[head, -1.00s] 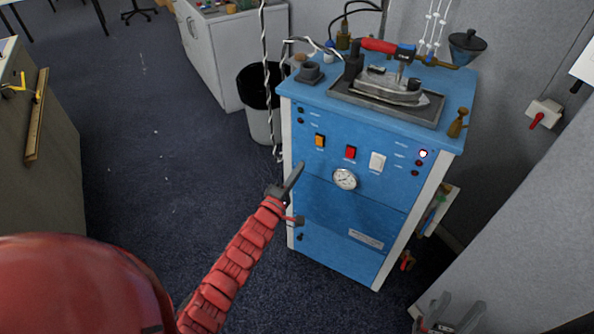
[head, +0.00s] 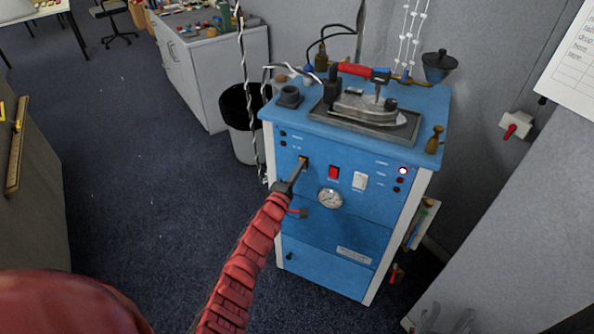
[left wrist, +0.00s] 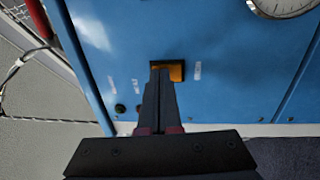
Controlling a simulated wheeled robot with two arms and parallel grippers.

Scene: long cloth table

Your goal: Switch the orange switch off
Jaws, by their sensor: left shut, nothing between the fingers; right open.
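The orange switch (left wrist: 176,73) sits in a dark frame on the blue front panel (head: 350,232) of the ironing station. My left gripper (left wrist: 160,71) is shut and empty, with its fingertips at the switch, covering part of it. I cannot tell whether they touch. In the head view the left gripper (head: 301,166) hides most of the orange switch (head: 304,158).
A red switch (head: 334,172), a white switch (head: 360,181) and a round gauge (head: 330,198) are close by on the panel. An iron (head: 366,107) rests on a tray on top.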

